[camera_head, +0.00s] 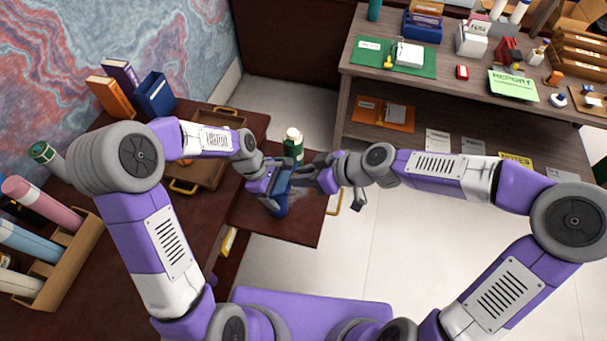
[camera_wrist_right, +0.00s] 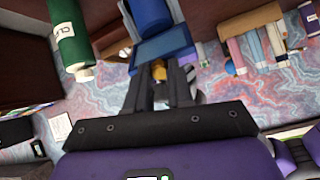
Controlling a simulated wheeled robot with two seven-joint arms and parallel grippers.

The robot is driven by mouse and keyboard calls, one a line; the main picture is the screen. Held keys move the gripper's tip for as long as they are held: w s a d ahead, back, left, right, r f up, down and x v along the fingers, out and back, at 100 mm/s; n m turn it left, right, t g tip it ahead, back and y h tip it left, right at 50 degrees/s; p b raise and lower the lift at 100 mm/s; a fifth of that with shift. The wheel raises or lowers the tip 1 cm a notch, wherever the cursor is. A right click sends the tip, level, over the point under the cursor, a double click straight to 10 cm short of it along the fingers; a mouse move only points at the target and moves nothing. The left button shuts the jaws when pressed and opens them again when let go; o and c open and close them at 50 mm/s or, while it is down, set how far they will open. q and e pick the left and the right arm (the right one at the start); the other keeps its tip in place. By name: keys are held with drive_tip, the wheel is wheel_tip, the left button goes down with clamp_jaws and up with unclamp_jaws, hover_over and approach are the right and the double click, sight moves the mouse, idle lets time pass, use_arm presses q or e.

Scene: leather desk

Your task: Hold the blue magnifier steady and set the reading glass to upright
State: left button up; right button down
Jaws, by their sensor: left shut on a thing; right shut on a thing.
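The blue magnifier (camera_head: 280,203) stands on the small dark red surface in front of me, partly hidden by my grippers. In the right wrist view its blue round body (camera_wrist_right: 151,14) and a flat blue part (camera_wrist_right: 162,46) show at the top. My left gripper (camera_head: 279,183) is shut on the blue magnifier from the left. My right gripper (camera_head: 303,174) reaches in from the right and is shut on the flat blue part; its fingers (camera_wrist_right: 160,72) close there in the wrist view. The reading glass's lens and exact tilt cannot be made out.
A green bottle with a white cap (camera_head: 293,145) stands close behind the grippers and also shows in the wrist view (camera_wrist_right: 73,38). A brown tray (camera_head: 205,173) lies to the left. Rolled tubes in a box (camera_head: 75,262) stand at far left. A cluttered shelf (camera_head: 465,95) is at back right.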

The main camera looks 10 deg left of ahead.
drive_tip(key=c, duration=1)
unclamp_jaws()
drive_tip(key=shift+v, duration=5.95)
drive_tip(key=shift+r, duration=0.1)
